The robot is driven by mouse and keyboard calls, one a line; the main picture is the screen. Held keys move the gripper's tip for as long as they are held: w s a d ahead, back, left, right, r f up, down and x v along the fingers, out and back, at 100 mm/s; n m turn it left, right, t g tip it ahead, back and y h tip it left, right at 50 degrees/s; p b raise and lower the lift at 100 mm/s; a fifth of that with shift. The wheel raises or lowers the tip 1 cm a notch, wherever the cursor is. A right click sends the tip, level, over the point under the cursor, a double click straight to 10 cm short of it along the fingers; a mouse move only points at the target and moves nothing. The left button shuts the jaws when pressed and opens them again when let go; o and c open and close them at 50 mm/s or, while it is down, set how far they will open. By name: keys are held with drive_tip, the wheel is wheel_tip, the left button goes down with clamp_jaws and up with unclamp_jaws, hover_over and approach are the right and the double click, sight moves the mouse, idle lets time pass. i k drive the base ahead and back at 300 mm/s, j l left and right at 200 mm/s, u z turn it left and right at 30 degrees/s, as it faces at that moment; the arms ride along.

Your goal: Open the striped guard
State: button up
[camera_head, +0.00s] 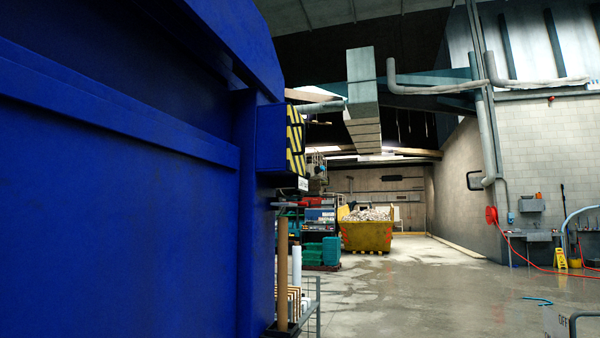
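A guard with black and yellow slanted stripes (295,138) shows as a narrow strip in the middle of the head view. It sits at the right end of a large blue machine (120,200), which fills the left of the view up close. I see the guard from a steep angle, and most of it is hidden past the blue side wall. I cannot tell whether it is open or shut. My gripper and arm do not show in this view.
A yellow skip (366,236) full of pale waste stands further back on the wet concrete floor (430,290). A wooden post (282,270) and grey rails (318,305) stand below the guard. The floor to the right is mostly clear, with a red hose (540,267) near the sink.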

sight(303, 141)
drive_tip(key=i+l+u, duration=0.4)
drive_tip(key=i+l, duration=0.15)
drive_tip(key=i+l+u, duration=0.1)
drive_tip(key=i+l, duration=1.1)
drive_tip(key=l, duration=0.15)
drive_tip(key=i+j+u, duration=0.05)
